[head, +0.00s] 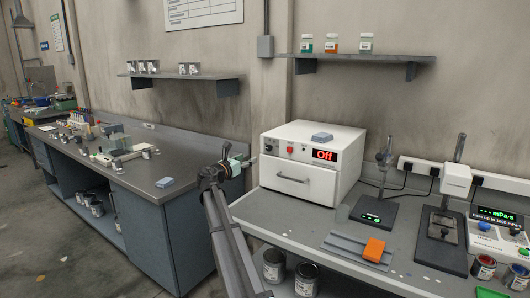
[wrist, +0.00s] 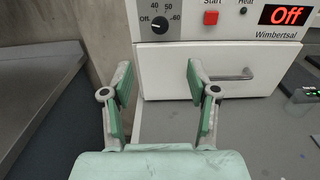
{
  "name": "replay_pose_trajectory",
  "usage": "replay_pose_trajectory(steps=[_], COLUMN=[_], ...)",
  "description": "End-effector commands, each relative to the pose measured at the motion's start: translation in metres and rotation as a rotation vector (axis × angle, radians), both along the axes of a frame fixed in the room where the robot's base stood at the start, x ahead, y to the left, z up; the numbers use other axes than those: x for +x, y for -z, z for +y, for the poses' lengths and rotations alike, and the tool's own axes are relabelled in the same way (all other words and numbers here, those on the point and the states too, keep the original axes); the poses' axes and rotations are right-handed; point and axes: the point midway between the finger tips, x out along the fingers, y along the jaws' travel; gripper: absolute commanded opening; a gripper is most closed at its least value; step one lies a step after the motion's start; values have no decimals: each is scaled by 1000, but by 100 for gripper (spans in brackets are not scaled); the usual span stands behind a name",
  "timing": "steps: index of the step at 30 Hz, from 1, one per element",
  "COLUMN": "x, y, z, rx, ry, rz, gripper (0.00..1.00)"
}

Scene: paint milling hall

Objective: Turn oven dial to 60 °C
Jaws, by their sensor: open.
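The oven is a white box with a drawer-like front and a handle; it stands on the grey bench in the head view (head: 300,190) and fills the upper wrist view (wrist: 190,70). Its black dial (wrist: 159,25) is at the panel's left, with Off marked at its left and 40, 50 and 60 around its top and right. Its pointer appears to face Off. The red display (wrist: 287,15) reads Off. My gripper (wrist: 158,76) is open and empty, its fingers apart below the dial and short of the oven front. In the head view my gripper (head: 246,162) is left of the oven.
A red Start button (wrist: 211,18) is right of the dial, with a Heat light beside it. A blue-grey block (head: 322,137) lies on the oven. A scale (head: 374,212) and an orange block (head: 374,250) are to the right. A gap separates this bench from the left bench (head: 170,200).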

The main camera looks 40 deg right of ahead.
Motion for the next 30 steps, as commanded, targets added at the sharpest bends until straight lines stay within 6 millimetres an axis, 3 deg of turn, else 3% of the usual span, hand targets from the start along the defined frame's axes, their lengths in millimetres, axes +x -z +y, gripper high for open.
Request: replay_pose_trajectory(steps=[18, 24, 30], x=[41, 49, 52], y=[-1, 0, 0], z=[-113, -138, -148], rx=[3, 3, 3], ry=[2, 0, 0], rz=[-1, -1, -1], gripper=[59, 59, 59])
